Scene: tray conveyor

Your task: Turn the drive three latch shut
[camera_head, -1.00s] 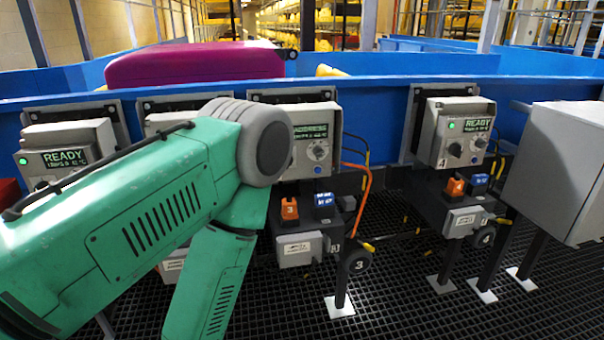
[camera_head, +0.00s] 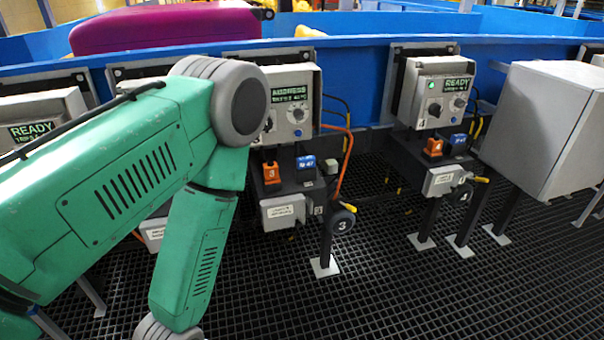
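The drive three station stands in the middle, with a grey control box (camera_head: 293,118) whose screen reads "ADDRESS". Below it are an orange block marked 3 (camera_head: 271,173), a blue block (camera_head: 306,163) and a pale labelled box (camera_head: 286,211). A round black tag marked 3 (camera_head: 341,221) hangs at its lower right. I cannot tell which part is the latch. My green left arm covers the station's left side. Neither gripper is in view; the left arm runs down out of the bottom edge.
Drive four's box (camera_head: 434,93) reads "READY", with its orange block 4 (camera_head: 433,147) below. A large grey cabinet (camera_head: 537,115) stands at the right. A blue conveyor wall (camera_head: 360,70) runs behind; a purple case (camera_head: 165,28) lies beyond. The dark grating floor (camera_head: 400,300) is clear in front.

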